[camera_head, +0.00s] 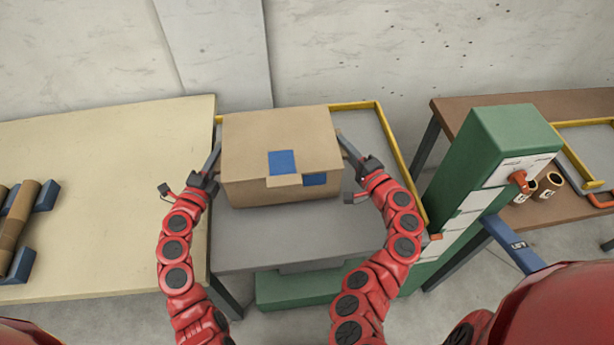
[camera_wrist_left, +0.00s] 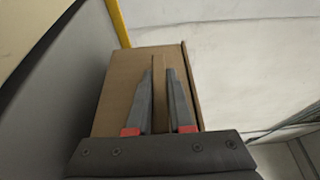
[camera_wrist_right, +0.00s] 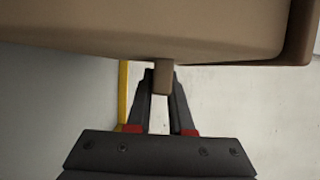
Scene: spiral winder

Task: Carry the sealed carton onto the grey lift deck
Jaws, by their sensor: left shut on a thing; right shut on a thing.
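The brown sealed carton (camera_head: 250,140), with blue tape at its front edge, is over the rear part of the grey lift deck (camera_head: 300,230). I cannot tell whether it touches the deck. My left gripper (camera_head: 211,162) is shut on the carton at its left side; the left wrist view shows the fingers (camera_wrist_left: 160,75) around a thin brown strip against the carton wall (camera_wrist_left: 120,85). My right gripper (camera_head: 350,150) is shut on the carton at its right side; in the right wrist view its fingers (camera_wrist_right: 162,78) hold a small brown tab below the carton body (camera_wrist_right: 150,30).
A yellow rail (camera_head: 388,140) edges the deck at the back and right. A green column (camera_head: 490,155) with a red knob stands at the right. A pale table (camera_head: 100,190) with brown rolls is at the left. A brown table (camera_head: 560,105) carries small cups.

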